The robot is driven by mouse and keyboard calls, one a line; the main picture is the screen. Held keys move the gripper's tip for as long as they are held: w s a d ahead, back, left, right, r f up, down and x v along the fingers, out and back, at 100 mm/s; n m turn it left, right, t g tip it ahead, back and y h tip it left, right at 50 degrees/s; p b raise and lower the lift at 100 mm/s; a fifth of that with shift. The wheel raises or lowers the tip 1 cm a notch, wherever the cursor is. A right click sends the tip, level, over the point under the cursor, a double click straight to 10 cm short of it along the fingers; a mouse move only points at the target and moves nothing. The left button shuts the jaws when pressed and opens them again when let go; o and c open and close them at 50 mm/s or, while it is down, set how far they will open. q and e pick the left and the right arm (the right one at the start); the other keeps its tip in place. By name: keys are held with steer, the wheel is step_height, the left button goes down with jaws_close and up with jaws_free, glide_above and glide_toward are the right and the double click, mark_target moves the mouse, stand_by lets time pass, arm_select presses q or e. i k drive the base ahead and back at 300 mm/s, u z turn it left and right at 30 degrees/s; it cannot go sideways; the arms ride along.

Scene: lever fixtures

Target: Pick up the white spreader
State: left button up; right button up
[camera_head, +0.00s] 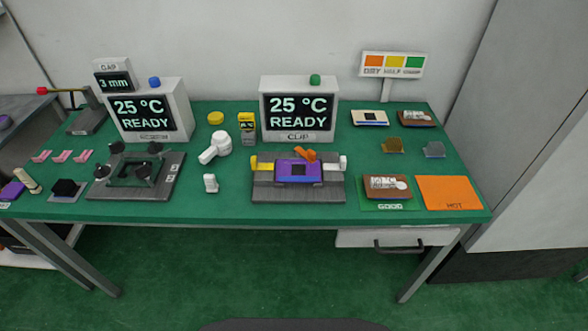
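A small white upright piece (210,183), which looks like the white spreader, stands on the green tabletop (225,205) near the front, between the two grey fixtures. A larger white rounded tool with a handle (216,148) lies behind it. A cream cylinder-like piece (27,180) lies at the far left; I cannot tell what it is. Neither of my grippers shows in the head view.
The grey fixture with a purple block (297,173) is right. Two display boxes (146,113) (298,110) stand behind. An orange HOT mat (448,193) lies at the right. Tabletop around the white piece is clear.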

mark_target(212, 186)
steer(key=u, duration=1.15)
steer(key=i, duration=0.45)
steer(key=z, duration=1.8)
